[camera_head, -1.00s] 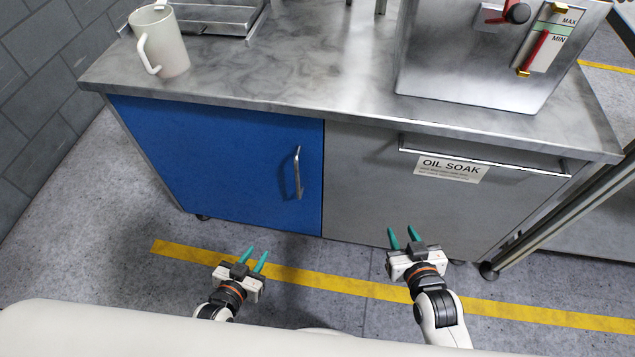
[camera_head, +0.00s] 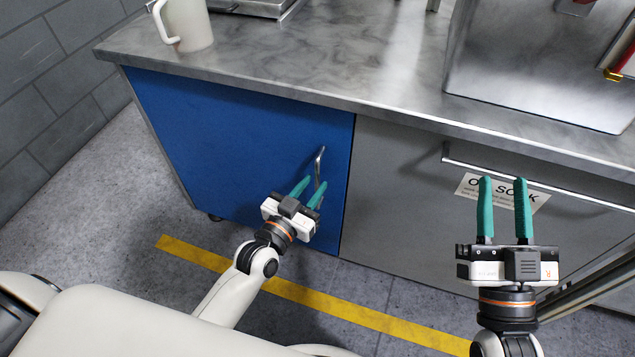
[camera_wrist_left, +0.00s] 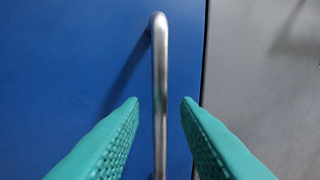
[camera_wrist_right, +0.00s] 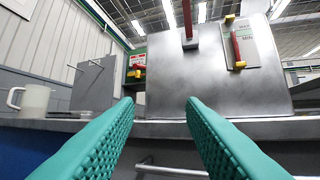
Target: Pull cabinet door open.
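The blue cabinet door (camera_head: 235,140) is shut in the head view, with a vertical metal handle (camera_head: 319,167) near its right edge. My left gripper (camera_head: 313,187) is open at the handle's lower part. In the left wrist view the handle (camera_wrist_left: 159,75) stands upright between the two teal fingers, with a gap visible on each side. The lower part of the handle is partly hidden by the gripper in the head view. My right gripper (camera_head: 503,185) is open and empty, raised in front of the grey panel with the oil soak label.
The metal countertop (camera_head: 340,75) overhangs the doors. A white mug (camera_head: 187,25) stands on it at the left, and a metal tank (camera_head: 540,75) at the right. The grey front has a horizontal bar handle (camera_head: 560,183). Floor in front with a yellow line (camera_head: 330,312) is clear.

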